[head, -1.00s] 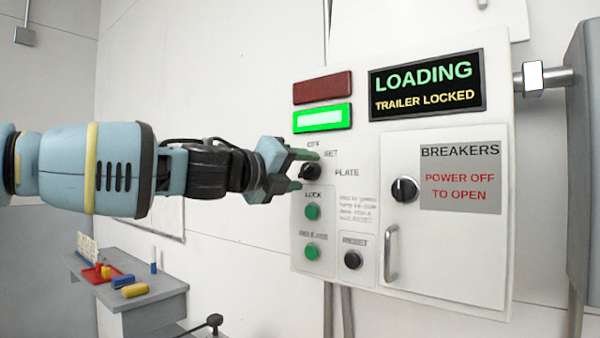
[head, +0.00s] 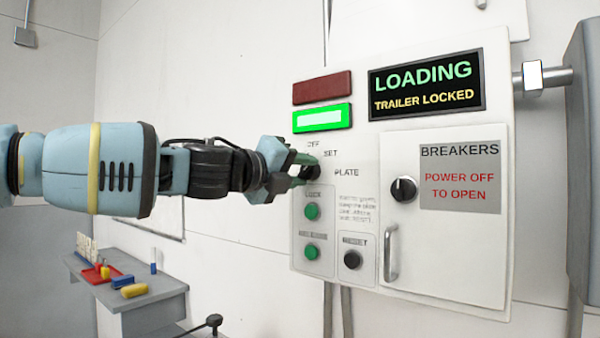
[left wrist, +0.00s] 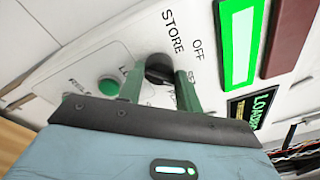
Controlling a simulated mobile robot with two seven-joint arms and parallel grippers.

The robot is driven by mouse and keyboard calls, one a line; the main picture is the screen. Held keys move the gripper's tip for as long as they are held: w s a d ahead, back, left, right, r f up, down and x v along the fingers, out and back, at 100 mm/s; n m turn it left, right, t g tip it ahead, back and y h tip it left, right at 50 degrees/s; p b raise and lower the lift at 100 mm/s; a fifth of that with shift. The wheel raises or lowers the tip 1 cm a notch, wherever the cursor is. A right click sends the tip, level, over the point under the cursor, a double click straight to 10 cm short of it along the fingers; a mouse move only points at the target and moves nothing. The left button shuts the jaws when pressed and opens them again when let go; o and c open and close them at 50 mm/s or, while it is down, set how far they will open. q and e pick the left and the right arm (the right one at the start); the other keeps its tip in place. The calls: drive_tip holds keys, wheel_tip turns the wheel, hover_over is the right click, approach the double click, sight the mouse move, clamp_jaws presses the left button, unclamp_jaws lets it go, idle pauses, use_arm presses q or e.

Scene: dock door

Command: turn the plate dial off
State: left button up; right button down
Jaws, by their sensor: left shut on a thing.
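The plate dial (head: 312,172) is a small black knob on the white control panel, below the lit green lamp, with OFF, SET and PLATE lettering around it. My left gripper (head: 304,170) reaches it from the left, its green fingers shut on the knob. The left wrist view shows the black knob (left wrist: 159,69) between the two green fingers (left wrist: 160,88), with the words STORE and OFF beside it. The fingers cover part of the knob, and I cannot tell exactly which word its pointer faces. My right gripper is not in view.
The panel screen (head: 427,86) reads LOADING, TRAILER LOCKED. Green buttons (head: 312,212) and a black reset knob (head: 353,260) sit below the dial. The breaker door (head: 445,245) is closed at right. A grey shelf (head: 150,296) with small items stands at lower left.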

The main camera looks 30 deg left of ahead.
use_arm(q)
drive_tip(key=n, duration=0.1)
drive_tip(key=n+b, duration=0.1)
drive_tip(key=shift+f+n, duration=0.25)
drive_tip(key=shift+n, duration=0.05)
drive_tip(key=shift+n+t+b, duration=0.3)
drive_tip(key=shift+n, duration=0.6)
drive_tip(key=n, duration=0.2)
drive_tip(key=shift+n+b, duration=0.3)
drive_tip(key=shift+b, duration=0.1)
drive_tip(key=shift+n+b, duration=0.35)
drive_tip(key=shift+n, duration=0.75)
drive_tip(key=shift+d, duration=0.1)
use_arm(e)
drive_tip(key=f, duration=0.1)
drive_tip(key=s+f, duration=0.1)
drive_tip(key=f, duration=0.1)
use_arm(q)
drive_tip(key=shift+n, duration=0.3)
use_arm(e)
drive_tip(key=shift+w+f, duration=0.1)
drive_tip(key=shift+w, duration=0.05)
use_arm(q)
drive_tip(key=o, duration=0.9)
drive_tip(key=shift+o, duration=0.2)
drive_tip(key=shift+r, duration=0.1)
